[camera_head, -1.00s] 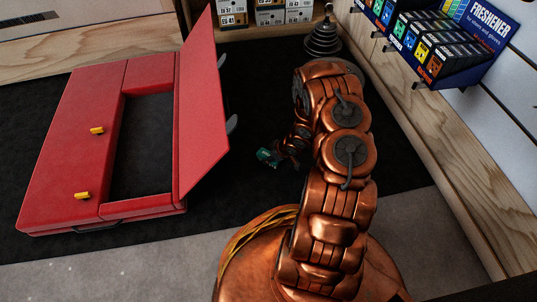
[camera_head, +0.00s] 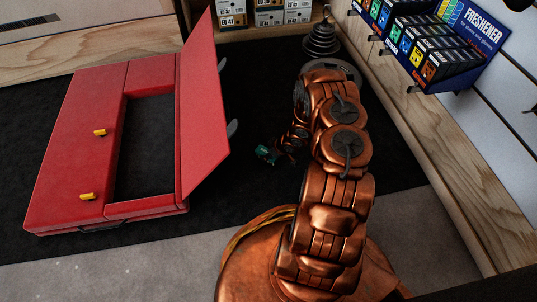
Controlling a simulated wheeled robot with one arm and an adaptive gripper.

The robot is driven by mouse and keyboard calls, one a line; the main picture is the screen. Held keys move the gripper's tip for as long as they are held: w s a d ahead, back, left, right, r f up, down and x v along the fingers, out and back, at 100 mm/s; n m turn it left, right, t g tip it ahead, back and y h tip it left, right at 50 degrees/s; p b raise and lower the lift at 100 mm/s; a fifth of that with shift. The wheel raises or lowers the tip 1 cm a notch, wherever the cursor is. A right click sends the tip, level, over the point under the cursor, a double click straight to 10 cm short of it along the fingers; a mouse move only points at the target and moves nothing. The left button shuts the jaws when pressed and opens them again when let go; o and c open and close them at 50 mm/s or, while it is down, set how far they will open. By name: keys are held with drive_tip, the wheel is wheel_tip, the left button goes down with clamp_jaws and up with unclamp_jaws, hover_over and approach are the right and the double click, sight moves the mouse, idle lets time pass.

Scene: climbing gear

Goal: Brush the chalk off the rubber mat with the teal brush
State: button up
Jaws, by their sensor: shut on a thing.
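The teal brush (camera_head: 266,154) shows as a small teal piece at the end of my copper arm, low over the black rubber mat (camera_head: 262,90). My gripper (camera_head: 277,155) is shut on the brush, though its fingers are small, dark and hard to make out. The brush is right of the red case's raised lid. I cannot tell whether the bristles touch the mat. No chalk can be made out on the dark mat; my arm hides part of the mat on the right.
A red case (camera_head: 75,150) with yellow latches and an upright open lid (camera_head: 203,110) stands on the left. Shelved boxes (camera_head: 268,15) are at the back, with a stacked dark object (camera_head: 321,42) nearby. A freshener display (camera_head: 440,45) hangs on the right wall. Grey floor (camera_head: 120,268) lies in front.

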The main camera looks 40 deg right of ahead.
drive_tip(key=shift+w+d+f, duration=0.1)
drive_tip(key=shift+w+d, duration=0.15)
drive_tip(key=shift+w, duration=0.2)
drive_tip(key=shift+r+p, duration=1.75)
drive_tip(key=shift+r, duration=1.3)
drive_tip(key=shift+r+p, duration=0.95)
drive_tip(key=shift+r, duration=0.55)
drive_tip(key=shift+s+a, duration=0.1)
